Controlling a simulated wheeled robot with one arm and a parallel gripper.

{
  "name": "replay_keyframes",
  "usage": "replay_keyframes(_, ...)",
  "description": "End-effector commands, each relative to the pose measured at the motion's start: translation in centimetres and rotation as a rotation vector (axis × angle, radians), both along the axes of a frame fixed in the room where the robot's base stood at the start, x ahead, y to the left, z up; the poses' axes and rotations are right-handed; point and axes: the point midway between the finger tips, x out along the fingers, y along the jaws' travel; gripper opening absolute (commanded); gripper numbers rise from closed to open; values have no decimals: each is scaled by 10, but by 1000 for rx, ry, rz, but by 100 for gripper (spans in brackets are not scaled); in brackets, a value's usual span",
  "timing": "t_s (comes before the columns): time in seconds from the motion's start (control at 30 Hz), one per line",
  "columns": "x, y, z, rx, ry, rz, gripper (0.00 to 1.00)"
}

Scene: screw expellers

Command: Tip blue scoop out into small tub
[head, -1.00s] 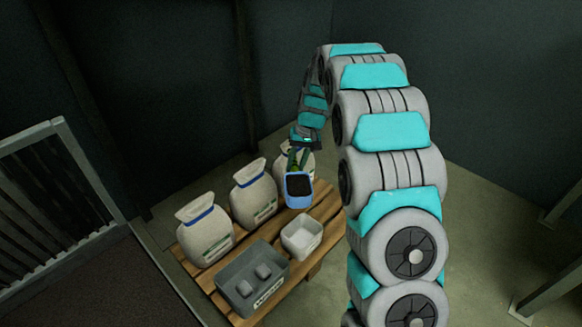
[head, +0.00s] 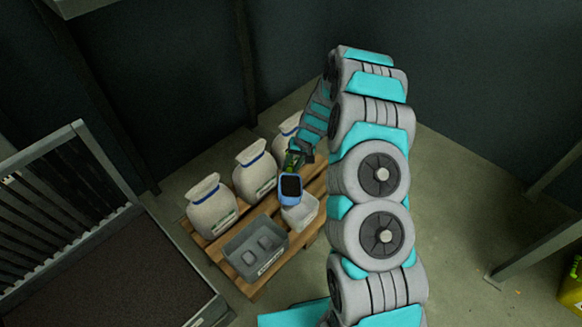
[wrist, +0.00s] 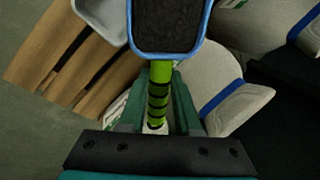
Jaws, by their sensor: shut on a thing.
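The blue scoop (head: 291,186) holds a dark, fine material, and it also shows at the top of the wrist view (wrist: 168,50). My gripper (wrist: 158,112) is shut on the scoop's green handle with black bands. In the head view my gripper (head: 294,160) is over the back right of the pallet. The small white tub (head: 301,210) stands on the pallet, and the scoop overlaps its upper left part in the head view. The tub's rim (wrist: 102,28) shows left of the scoop in the wrist view. The scoop looks roughly level.
A grey bin (head: 256,250) with two lumps in it stands left of the tub on the wooden pallet (head: 310,232). Several pale sacks (head: 212,205) with blue bands line the pallet's back edge. A barred rail (head: 70,190) stands at the left.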

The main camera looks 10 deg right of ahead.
Motion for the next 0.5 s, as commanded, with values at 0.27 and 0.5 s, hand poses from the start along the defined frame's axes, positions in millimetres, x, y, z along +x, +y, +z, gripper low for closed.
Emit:
replay_keyframes(0.27,0,-2,-16,147,-23,-1,0)
replay_keyframes(0.5,-1,-3,-23,293,-46,-3,0)
